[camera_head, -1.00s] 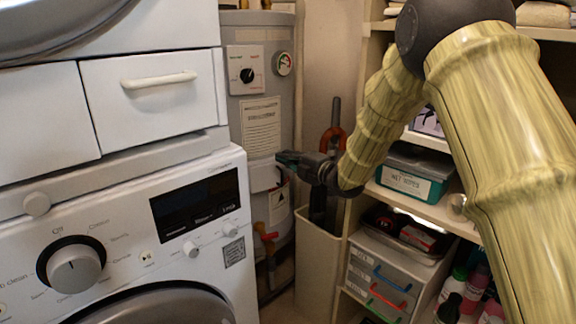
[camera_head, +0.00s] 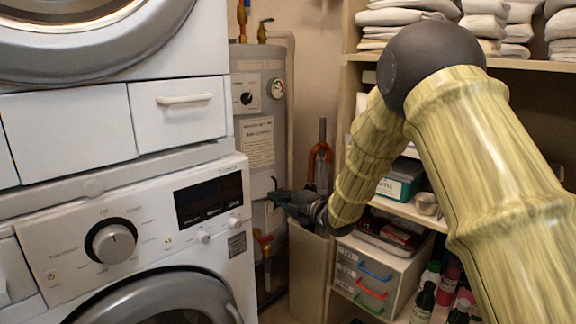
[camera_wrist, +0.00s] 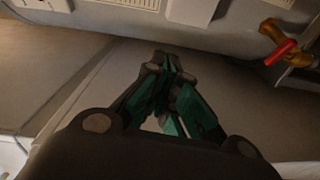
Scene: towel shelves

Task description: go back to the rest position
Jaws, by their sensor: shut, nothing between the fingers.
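My gripper (camera_head: 281,197) is at the end of my bamboo-patterned arm, in front of the grey water heater (camera_head: 258,160) and right of the washing machine's front. In the wrist view my gripper (camera_wrist: 162,60) has its dark and green fingers drawn together at the tips, with nothing between them. It appears apart from the heater, whose grey body (camera_wrist: 210,30) fills the top of the wrist view. My arm hides part of the shelves behind it.
The washing machine (camera_head: 150,240) stands close on the left. Shelves (camera_head: 540,64) on the right hold folded towels (camera_head: 484,22), a labelled box (camera_head: 398,185), a drawer unit (camera_head: 372,275) and bottles (camera_head: 424,300). A tall bin (camera_head: 308,270) stands below my gripper. A red-handled valve (camera_wrist: 280,52) sticks out from the heater.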

